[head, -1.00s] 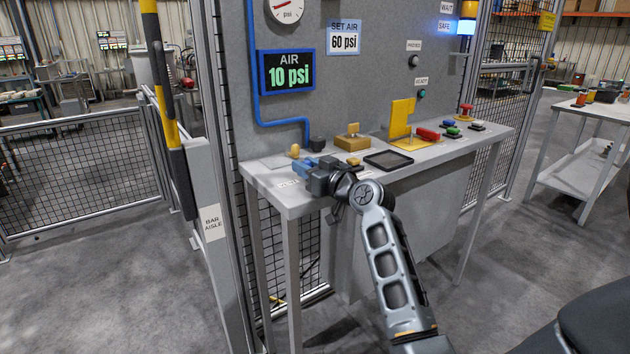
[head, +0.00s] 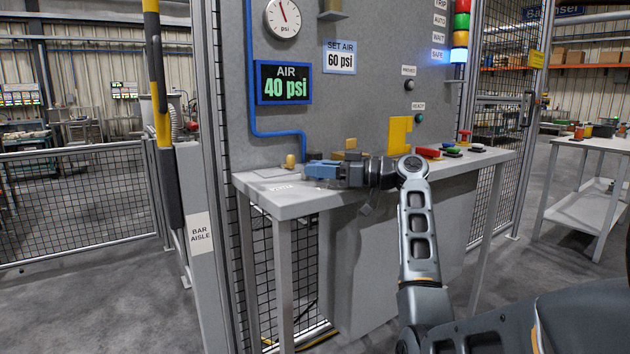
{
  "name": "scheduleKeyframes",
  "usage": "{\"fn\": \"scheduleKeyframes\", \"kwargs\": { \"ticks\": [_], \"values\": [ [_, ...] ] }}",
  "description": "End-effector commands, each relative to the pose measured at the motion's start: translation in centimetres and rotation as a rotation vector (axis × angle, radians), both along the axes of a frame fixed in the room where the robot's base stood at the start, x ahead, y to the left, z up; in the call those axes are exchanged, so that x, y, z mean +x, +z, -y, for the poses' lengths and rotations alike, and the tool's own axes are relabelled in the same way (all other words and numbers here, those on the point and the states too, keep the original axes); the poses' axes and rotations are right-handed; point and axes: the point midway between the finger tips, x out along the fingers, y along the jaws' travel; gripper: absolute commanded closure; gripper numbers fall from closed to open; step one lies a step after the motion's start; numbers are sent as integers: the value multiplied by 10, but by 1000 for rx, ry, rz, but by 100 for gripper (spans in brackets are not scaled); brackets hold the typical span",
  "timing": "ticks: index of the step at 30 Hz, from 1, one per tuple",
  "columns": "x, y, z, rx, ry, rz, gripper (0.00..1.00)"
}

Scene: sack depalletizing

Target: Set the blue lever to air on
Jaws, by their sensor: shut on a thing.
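The blue lever (head: 324,169) is at the left part of the grey bench, at the end of my gripper. My gripper (head: 345,174) reaches in from the right, low over the bench top, and is shut on the blue lever. Its dark body hides part of the lever and the lever's base, and the fingertips are too small to make out clearly. The green AIR display (head: 284,83) reads 40 psi. A SET AIR sign (head: 340,58) beside it reads 60 psi.
A yellow knob (head: 290,161) stands just left of the blue lever. A blue pipe (head: 251,110) runs down the panel. A mesh fence (head: 80,200) stands at left.

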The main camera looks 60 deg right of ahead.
Motion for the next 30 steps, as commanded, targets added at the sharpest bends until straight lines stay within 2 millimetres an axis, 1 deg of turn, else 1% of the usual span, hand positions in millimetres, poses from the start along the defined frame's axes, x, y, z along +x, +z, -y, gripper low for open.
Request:
{"fn": "scheduleKeyframes", "kwargs": {
  "ticks": [7, 20, 21, 26, 30],
  "values": [
    [-2, -1, 3, 2, 57, -2, 100],
    [-2, -1, 4, 2, 62, -2, 100],
    [-2, -1, 4, 2, 62, -2, 68],
    [-2, -1, 4, 2, 62, -2, 52],
    [-2, 0, 4, 2, 62, -1, 52]
  ]
}}
